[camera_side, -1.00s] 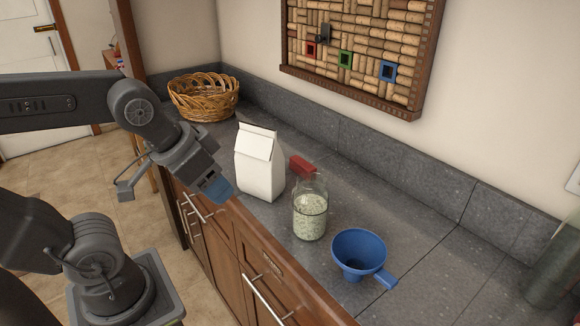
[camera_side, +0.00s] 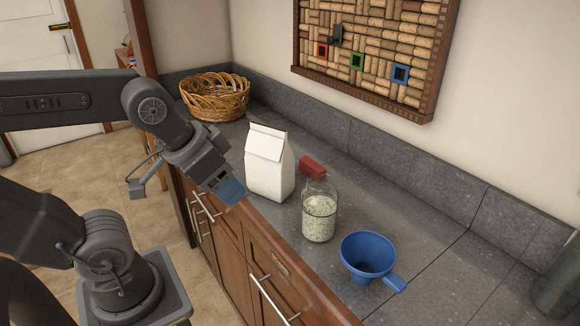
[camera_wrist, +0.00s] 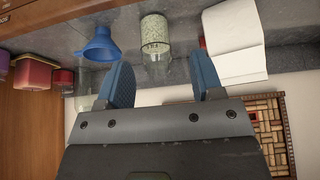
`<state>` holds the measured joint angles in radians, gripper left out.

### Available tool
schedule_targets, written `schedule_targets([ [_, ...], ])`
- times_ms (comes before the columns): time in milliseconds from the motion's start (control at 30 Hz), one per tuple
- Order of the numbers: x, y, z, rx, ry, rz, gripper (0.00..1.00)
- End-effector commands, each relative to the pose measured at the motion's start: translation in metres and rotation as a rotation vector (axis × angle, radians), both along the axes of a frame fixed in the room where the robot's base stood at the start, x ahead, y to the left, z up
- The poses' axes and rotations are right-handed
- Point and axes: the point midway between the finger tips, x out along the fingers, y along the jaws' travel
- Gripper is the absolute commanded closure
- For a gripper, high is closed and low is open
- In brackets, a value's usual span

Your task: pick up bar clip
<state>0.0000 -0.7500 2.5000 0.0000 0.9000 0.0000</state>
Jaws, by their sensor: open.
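A red block-like piece (camera_side: 312,167), which looks like the bar clip, lies on the grey counter behind and right of the white paper bag (camera_side: 268,170). In the wrist view a sliver of red (camera_wrist: 202,42) shows beside the bag (camera_wrist: 233,38); most of it is hidden. My gripper (camera_side: 230,190) is at the counter's front edge, left of the bag and apart from the red piece. In the wrist view its blue fingers (camera_wrist: 162,82) are spread with nothing between them.
A glass jar with pale contents (camera_side: 319,215) stands right of the bag, with a blue funnel (camera_side: 368,254) further right. A wicker basket (camera_side: 214,97) is at the far left. A cork board (camera_side: 370,50) hangs on the wall.

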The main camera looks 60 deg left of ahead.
Motion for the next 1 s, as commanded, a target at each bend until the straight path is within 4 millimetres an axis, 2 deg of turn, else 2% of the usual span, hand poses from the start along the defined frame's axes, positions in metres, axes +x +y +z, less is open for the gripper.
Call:
schedule_targets([
  [167,0.004,0.001,0.003,-0.006,0.004,0.015,0.39],
  [267,0.018,0.004,0.011,-0.028,0.029,0.078,0.39],
  [333,0.036,0.008,0.021,-0.055,0.055,0.159,0.39],
  [500,0.097,0.023,0.042,-0.135,0.133,0.429,0.39],
  [667,0.159,0.043,0.045,-0.196,0.196,0.699,0.39],
  [833,0.222,0.069,0.030,-0.244,0.248,0.994,0.39],
  [1000,0.275,0.096,0.001,-0.274,0.281,1.271,0.39],
])
